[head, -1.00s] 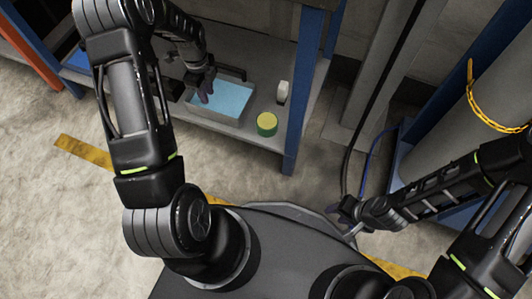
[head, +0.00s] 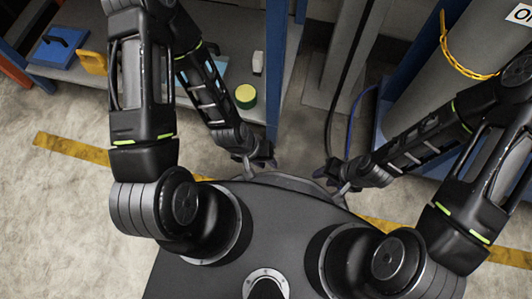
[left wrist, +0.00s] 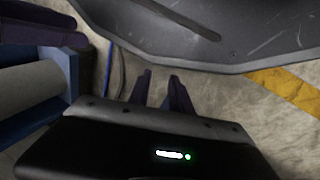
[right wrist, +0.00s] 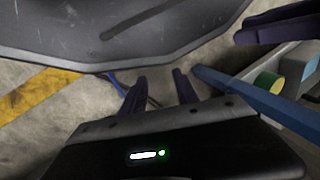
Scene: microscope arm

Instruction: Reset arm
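My left gripper (head: 250,170) hangs in front of my base, left of centre in the head view. In the left wrist view its two fingers (left wrist: 158,76) stand apart with bare floor between them. My right gripper (head: 332,182) is at a similar height, just right of centre. In the right wrist view its fingers (right wrist: 160,76) are also apart, with nothing between them. Both grippers are empty and clear of the shelf. The two arms bend inward in a near-mirrored pose.
A shelf with blue posts (head: 276,75) stands behind my left arm. It holds a green-yellow cylinder (head: 246,97), a white object (head: 258,62), a yellow piece (head: 93,62) and a blue item (head: 57,46). A grey column with a yellow chain (head: 452,55) is at the right.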

